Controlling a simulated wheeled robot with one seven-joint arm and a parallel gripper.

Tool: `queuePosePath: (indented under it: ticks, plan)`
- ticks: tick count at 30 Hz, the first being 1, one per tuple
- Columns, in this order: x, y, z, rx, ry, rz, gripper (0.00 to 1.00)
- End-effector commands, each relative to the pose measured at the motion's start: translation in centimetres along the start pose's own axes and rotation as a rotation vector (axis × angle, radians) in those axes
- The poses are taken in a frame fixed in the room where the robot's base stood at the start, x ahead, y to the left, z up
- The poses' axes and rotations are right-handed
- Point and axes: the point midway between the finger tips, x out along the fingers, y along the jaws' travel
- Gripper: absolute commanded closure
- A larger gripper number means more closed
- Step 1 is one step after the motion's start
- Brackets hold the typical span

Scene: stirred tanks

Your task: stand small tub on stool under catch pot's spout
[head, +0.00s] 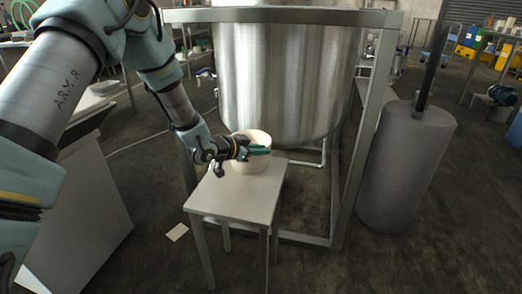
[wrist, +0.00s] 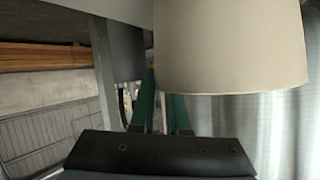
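The small tub (head: 252,167) is cream-white and stands upright on, or just over, the far part of the pale stool (head: 232,198) in the head view. My gripper (head: 260,150) reaches it from the left at its rim. In the wrist view the tub (wrist: 232,45) hangs in from the top. My two green fingers (wrist: 162,105) are close together at its edge. One passes beside the wall and the other goes behind it, so they look shut on the wall. The large steel vessel (head: 285,75) rises right behind the tub. I cannot make out a spout.
A steel frame (head: 362,130) surrounds the vessel, with a leg just right of the stool. A thin pipe (head: 305,163) runs beneath the vessel. A grey cylinder (head: 405,165) stands at right. The stool's near half is bare. A paper sheet (head: 177,232) lies on the floor.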

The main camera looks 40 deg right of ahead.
Motion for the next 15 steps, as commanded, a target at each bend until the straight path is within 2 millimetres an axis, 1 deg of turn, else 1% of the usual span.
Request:
queuePosePath:
  ticks: [1,6,15]
  plan:
    - [-0.02,0.02,0.02,0.0,-0.001,0.0,0.8]
    - [-0.02,0.02,0.02,0.0,-0.001,0.001,0.61]
    - [-0.13,-0.03,-0.22,0.0,-0.001,0.0,0.6]
